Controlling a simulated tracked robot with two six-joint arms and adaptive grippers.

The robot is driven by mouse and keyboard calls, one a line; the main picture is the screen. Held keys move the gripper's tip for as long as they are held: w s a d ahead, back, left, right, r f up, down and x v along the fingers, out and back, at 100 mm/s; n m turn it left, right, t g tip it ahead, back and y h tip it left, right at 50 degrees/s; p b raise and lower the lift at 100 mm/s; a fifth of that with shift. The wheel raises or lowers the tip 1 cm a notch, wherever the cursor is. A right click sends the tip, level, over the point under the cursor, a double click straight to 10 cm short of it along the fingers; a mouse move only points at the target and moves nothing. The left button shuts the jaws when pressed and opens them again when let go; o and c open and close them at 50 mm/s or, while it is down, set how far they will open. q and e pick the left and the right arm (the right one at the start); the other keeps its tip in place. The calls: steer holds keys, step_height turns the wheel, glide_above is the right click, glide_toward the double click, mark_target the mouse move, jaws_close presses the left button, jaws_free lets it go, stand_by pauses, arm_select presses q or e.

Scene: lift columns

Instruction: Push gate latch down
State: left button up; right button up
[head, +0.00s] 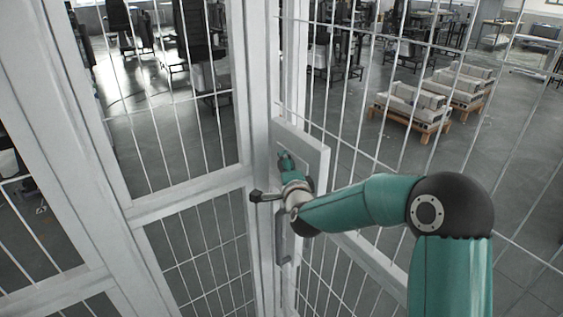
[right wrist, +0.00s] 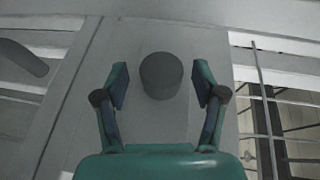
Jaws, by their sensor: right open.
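The gate's pale latch plate (head: 312,150) is on the frame in the middle of the head view. My right gripper (head: 284,157) is in front of it, with its arm coming in from the right. In the right wrist view the right gripper (right wrist: 161,88) is open. A dark grey round knob-like part (right wrist: 161,75), apparently the latch, shows between its spread fingers, with a gap on each side. In the head view my gripper and wrist hide this part. I cannot tell its depth from the fingertips. My left gripper is not in view.
A grey handle bar (head: 283,238) is below my wrist, and a rounded grey bar (right wrist: 22,57) shows at the wrist view's left. White posts (head: 258,100) and wire mesh surround the gate. Pallets with pale loads (head: 410,108) stand on the floor beyond.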

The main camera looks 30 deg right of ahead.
steer(key=shift+x, duration=0.85)
steer(key=shift+c, duration=0.4)
jaws_close()
